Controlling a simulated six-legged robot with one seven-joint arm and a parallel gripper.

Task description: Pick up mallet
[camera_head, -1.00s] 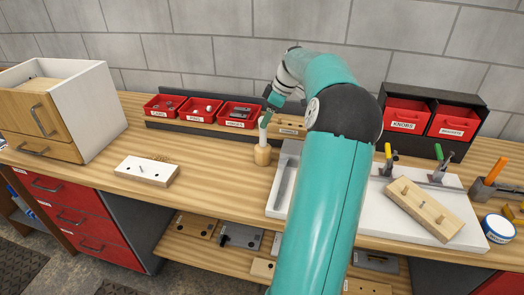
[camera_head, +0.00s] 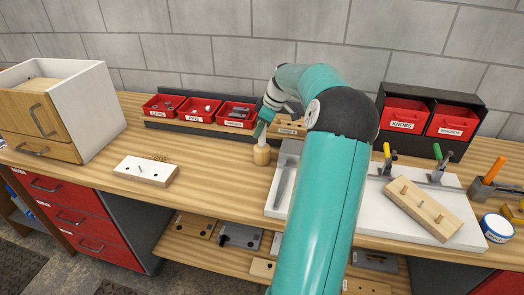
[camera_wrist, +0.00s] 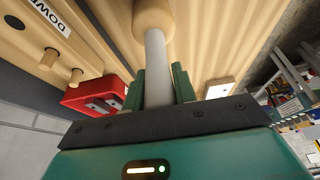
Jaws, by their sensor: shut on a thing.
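The mallet has a pale wooden head (camera_head: 262,155) that stands on the workbench, left of the white tray. My gripper (camera_head: 262,128) is at the mallet's handle, just above the head. In the wrist view the light grey handle (camera_wrist: 156,65) runs between the two green fingers of my gripper (camera_wrist: 158,84), which are shut on it. The mallet's head (camera_wrist: 153,17) is beyond the fingertips, at the top of the wrist view. In the head view my fingers hide most of the handle. The mallet looks upright, and its head seems to rest on the bench.
Red bins (camera_head: 236,115) stand in a rack behind the mallet. A white tray (camera_head: 270,208) lies just right of it. A pale block with holes (camera_head: 145,170) lies to the left, with free bench between. A wooden cabinet (camera_head: 85,110) stands at far left.

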